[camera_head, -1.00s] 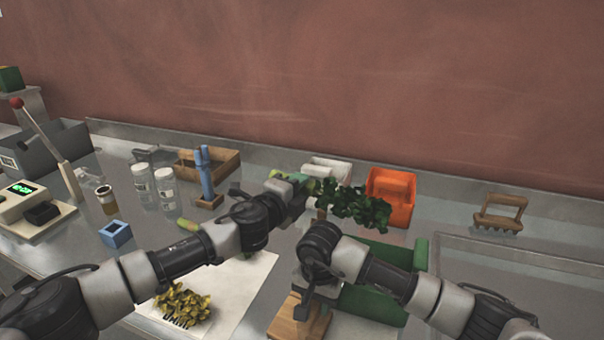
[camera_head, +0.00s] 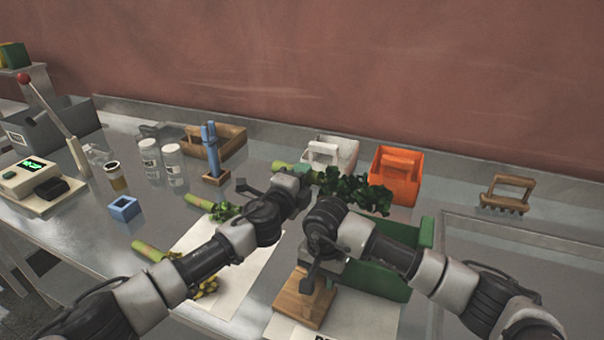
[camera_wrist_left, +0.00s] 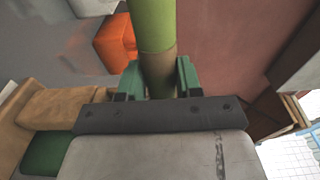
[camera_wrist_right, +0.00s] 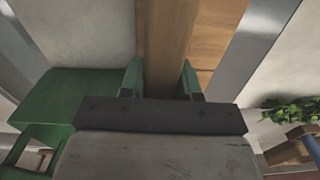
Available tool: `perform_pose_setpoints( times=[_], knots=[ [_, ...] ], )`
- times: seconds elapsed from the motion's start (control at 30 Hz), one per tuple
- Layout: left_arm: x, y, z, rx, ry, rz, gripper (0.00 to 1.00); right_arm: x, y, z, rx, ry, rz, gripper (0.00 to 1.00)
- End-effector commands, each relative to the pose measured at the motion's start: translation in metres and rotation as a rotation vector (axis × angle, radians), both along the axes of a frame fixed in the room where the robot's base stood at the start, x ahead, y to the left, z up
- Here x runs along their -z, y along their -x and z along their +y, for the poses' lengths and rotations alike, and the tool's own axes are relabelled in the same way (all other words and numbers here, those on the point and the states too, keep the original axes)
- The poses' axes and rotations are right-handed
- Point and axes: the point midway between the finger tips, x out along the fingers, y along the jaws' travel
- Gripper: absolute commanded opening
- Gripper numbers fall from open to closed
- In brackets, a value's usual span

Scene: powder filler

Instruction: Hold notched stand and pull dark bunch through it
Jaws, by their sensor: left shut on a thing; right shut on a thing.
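The dark leafy bunch (camera_head: 360,193) is in the air above the table, in front of the white and orange bins. My left gripper (camera_head: 300,172) is shut on its pale green stem (camera_wrist_left: 155,30), with the leaves out to the right. The wooden notched stand (camera_head: 303,299) is on the table at the front, its base flat on a white sheet. My right gripper (camera_wrist_right: 160,80) is shut on the stand's upright (camera_wrist_right: 165,40). The notch is hidden by my right arm and gripper. The leaves are apart from the stand, farther back.
A green box (camera_head: 380,282) stands just right of the stand. A yellow-green bunch stem (camera_head: 198,202) and another stem (camera_head: 148,250) lie left, partly behind my left arm. An orange bin (camera_head: 396,172), white bin (camera_head: 330,152) and wooden rake (camera_head: 507,194) stand at the back.

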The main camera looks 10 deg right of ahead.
Motion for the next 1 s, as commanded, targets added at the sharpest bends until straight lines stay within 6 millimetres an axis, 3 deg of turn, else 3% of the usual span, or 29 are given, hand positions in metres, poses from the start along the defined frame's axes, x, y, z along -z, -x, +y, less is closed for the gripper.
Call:
perform_pose_setpoints(
  times=[0.43,1.0],
  knots=[
    [0.038,0.000,0.000,-0.002,0.000,0.005,0.10,0.000,0.000,0.000,0.000,-0.001,-0.001,0.08],
    [0.059,0.000,0.000,-0.002,-0.001,0.002,0.10,0.000,0.000,0.000,0.000,0.000,-0.001,0.08]
  ],
)
